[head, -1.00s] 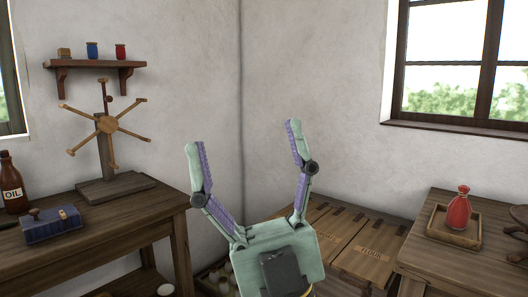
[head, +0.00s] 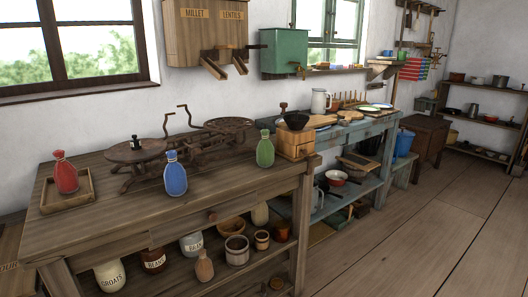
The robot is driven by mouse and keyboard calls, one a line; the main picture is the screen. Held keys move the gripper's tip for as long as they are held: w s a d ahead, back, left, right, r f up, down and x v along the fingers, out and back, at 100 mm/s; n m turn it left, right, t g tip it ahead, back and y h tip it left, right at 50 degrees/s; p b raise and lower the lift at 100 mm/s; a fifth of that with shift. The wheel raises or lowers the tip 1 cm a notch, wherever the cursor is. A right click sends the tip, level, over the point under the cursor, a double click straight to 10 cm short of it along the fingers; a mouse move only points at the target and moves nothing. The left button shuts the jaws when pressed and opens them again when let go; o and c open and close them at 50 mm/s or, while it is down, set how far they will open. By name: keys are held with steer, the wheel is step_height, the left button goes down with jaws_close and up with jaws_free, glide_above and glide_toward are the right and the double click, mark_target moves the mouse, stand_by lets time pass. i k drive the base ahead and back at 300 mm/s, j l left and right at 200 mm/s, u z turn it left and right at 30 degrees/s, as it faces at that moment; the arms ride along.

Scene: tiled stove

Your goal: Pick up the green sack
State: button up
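The green sack (head: 265,149) stands upright on the wooden table (head: 110,226), near its right end and just left of a wooden grinder box. It is a small sack with a narrow tied neck. A blue sack (head: 175,174) stands to its left, nearer the table's front edge. A red sack (head: 65,173) stands in a shallow wooden tray (head: 84,197) at the left end. My gripper is not in the head view now.
A balance scale (head: 190,150) stands behind the blue sack. The wooden grinder (head: 295,140) stands close to the green sack's right. Jars and bowls (head: 237,250) fill the shelf below. Open plank floor (head: 400,230) lies to the right.

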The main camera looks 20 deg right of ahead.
mark_target(265, 150)
steer(key=l+u, duration=0.2)
steer(key=u, duration=0.25)
steer(key=i+l+u, duration=0.1)
steer(key=u, duration=0.35)
steer(key=l+u, duration=0.2)
steer(key=l, duration=0.2)
steer(key=k+l+u, duration=0.2)
steer(key=l, duration=0.2)
steer(key=l+u, duration=0.2)
steer(key=l, duration=0.2)
steer(key=k+l, duration=0.1)
steer(key=l, duration=0.3)
steer(key=k+l+u, duration=0.15)
steer(key=l, duration=0.65)
steer(key=k+l, duration=0.1)
steer(key=l, duration=0.25)
steer(key=k+l, duration=0.15)
steer(key=l, duration=0.25)
steer(key=k+l, duration=0.1)
steer(key=l, duration=0.25)
steer(key=k+l+u, duration=0.1)
steer(key=l, duration=0.3)
